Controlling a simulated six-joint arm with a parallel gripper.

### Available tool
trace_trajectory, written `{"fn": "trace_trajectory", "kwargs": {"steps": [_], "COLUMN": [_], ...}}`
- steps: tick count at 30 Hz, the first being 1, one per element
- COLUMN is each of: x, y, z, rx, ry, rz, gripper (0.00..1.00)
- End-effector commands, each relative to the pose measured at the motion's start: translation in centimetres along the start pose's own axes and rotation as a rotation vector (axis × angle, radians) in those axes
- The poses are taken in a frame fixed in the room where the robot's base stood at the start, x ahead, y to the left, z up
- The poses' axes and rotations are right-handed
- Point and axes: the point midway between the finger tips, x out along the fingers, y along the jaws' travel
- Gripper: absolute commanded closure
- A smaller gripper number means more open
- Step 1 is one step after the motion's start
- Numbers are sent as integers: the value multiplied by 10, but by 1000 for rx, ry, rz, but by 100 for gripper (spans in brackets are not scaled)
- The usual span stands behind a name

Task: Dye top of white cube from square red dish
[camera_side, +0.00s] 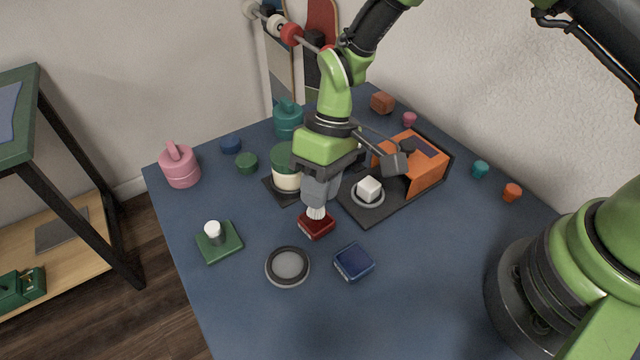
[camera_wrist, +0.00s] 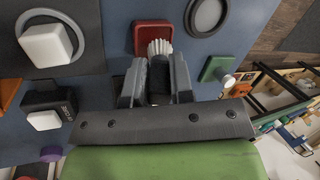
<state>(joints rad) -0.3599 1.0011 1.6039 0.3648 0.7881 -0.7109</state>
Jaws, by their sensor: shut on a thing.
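The square red dish (camera_side: 318,230) sits on the blue table, left of the orange machine; it also shows in the wrist view (camera_wrist: 141,38). My gripper (camera_side: 318,196) points down over the dish, shut on a brush with white bristles (camera_side: 316,212). The brush also shows between the fingers in the wrist view (camera_wrist: 160,47). The bristle tips are at the dish; I cannot tell how deep they reach. The white cube (camera_side: 368,189) rests on a round grey plate in front of the orange machine. Its top looks plain white in the side view, and it shows at upper left in the wrist view (camera_wrist: 46,45).
A green-lidded jar (camera_side: 286,176) is close behind my gripper. The front table area is clear.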

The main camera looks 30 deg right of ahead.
Motion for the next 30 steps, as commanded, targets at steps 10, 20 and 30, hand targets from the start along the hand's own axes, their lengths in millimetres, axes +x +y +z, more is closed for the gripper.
{"fn": "trace_trajectory", "kwargs": {"steps": [10,20,30], "x": [4,8,10], "y": [1,3,4], "z": [0,0,-1], "rx": [0,0,0], "ry": [0,0,0], "rz": [0,0,-1], "gripper": [100,100,100]}}
